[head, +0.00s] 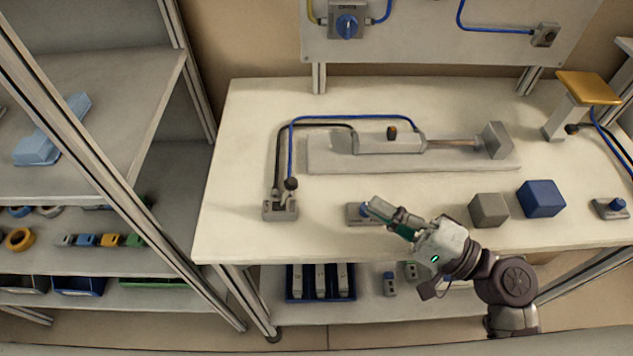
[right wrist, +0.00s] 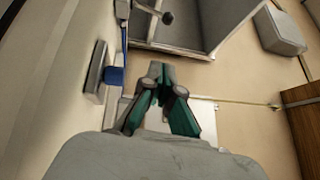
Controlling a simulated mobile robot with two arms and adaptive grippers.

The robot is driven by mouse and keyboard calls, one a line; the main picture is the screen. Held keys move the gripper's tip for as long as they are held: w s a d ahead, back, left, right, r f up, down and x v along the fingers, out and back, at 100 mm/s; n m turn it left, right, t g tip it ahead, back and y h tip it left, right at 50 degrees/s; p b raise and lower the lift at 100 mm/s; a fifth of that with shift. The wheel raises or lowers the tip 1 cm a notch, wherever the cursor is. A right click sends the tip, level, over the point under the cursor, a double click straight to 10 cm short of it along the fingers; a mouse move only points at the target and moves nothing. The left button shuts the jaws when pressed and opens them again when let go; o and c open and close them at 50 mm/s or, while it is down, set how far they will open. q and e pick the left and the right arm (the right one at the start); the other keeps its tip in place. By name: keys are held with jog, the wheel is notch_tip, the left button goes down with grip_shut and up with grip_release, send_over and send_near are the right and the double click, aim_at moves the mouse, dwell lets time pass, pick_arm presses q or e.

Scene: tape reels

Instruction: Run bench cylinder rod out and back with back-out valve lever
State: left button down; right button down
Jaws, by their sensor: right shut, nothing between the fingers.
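The bench cylinder (head: 390,142) lies on a grey base plate (head: 330,165) on the white workbench. Its rod (head: 455,143) shows between the cylinder and a grey end block (head: 495,140) at the right. A valve (head: 281,211) with a black-knobbed lever (head: 291,184) stands at the front left of the bench; black and blue hoses run from it to the cylinder. My right gripper (head: 374,205) is shut and empty, right of the valve and apart from the lever. It partly covers a small grey box (head: 354,214) with a blue knob. My left gripper is not in view.
A grey cube (head: 489,210) and a blue cube (head: 541,198) stand right of my right gripper. Another blue-knobbed box (head: 611,208) is at the right edge. A wall panel (head: 430,45) stands behind. Bench top between valve and blue-knobbed box is clear.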

aim_at(287, 193)
jog(key=p+x, duration=0.1)
jog(key=x, duration=0.1)
jog(key=p+x, duration=0.1)
jog(key=x, duration=0.4)
jog(key=shift+w+a+r+p, duration=0.15)
jog(key=shift+r+p, duration=0.15)
jog(key=shift+p, duration=0.1)
jog(key=a+p, duration=0.1)
jog(key=a, duration=0.1)
jog(key=shift+a, duration=0.3)
jog(key=shift+s+a, duration=0.35)
jog(key=shift+a, duration=0.4)
